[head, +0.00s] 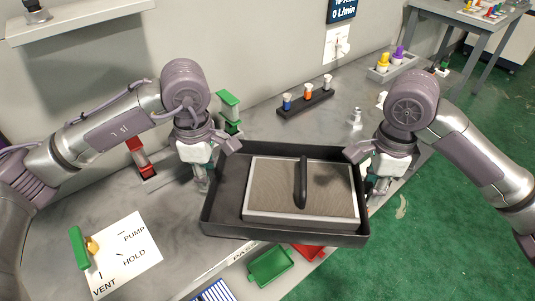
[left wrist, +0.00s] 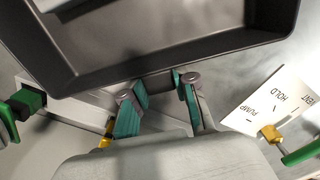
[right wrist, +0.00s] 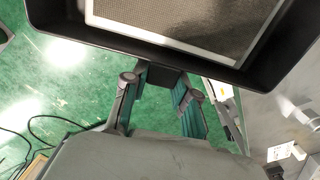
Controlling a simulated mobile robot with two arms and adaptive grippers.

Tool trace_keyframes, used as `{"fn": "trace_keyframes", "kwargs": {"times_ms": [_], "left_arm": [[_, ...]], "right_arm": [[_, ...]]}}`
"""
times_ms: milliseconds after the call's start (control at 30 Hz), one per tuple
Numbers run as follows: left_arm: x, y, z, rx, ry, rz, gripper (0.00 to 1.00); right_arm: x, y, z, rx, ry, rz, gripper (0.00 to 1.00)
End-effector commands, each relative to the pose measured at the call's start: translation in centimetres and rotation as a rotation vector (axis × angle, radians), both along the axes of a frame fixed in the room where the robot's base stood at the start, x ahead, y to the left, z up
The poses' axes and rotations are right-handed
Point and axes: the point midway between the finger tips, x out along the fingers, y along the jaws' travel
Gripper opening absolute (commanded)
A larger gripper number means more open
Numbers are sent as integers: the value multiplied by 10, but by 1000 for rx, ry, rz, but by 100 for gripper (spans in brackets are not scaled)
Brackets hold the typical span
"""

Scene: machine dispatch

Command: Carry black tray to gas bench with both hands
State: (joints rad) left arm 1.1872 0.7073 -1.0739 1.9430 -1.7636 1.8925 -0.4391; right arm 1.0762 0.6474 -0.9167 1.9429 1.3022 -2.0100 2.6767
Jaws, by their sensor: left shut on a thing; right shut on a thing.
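The black tray (head: 228,195) is held roughly level over the front part of a grey bench, and it carries a flat framed panel (head: 275,190) with a black bar handle. My left gripper (head: 203,180) is shut on a tab at the tray's left side; the left wrist view shows the fingers (left wrist: 160,95) closed around it below the tray wall (left wrist: 180,50). My right gripper (head: 372,185) is shut on the opposite tab, seen between the fingers (right wrist: 160,90) in the right wrist view. The tray hides part of the bench below.
The grey bench (head: 190,225) bears a VENT/HOLD/PUMP plate (head: 125,255) with a green lever at front left. A black rack (head: 305,102) of capped pieces stands behind the tray. Green (head: 270,265) and red bins sit below the front edge. Green floor lies at right.

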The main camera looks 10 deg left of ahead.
Motion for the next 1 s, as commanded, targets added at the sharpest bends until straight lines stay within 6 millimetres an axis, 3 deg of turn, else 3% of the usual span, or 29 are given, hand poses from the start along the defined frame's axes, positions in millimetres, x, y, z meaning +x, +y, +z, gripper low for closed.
{"fn": "trace_keyframes", "kwargs": {"times_ms": [67, 100, 267, 667, 1000], "left_arm": [[0, -1, -9, -3, -1, -2, 0], [0, -1, -9, -3, -1, -1, 29], [0, -1, -6, -2, 0, -1, 53], [1, 0, 4, -1, -3, 1, 53], [1, 0, 73, 0, -6, 0, 53]], "right_arm": [[0, 1, -9, 3, -1, 2, 0], [0, 1, -9, 2, -1, 2, 29], [0, 1, -6, 1, 0, 1, 53], [0, 0, -6, 0, 0, 0, 53], [0, 0, -6, 0, 0, 0, 53]]}}
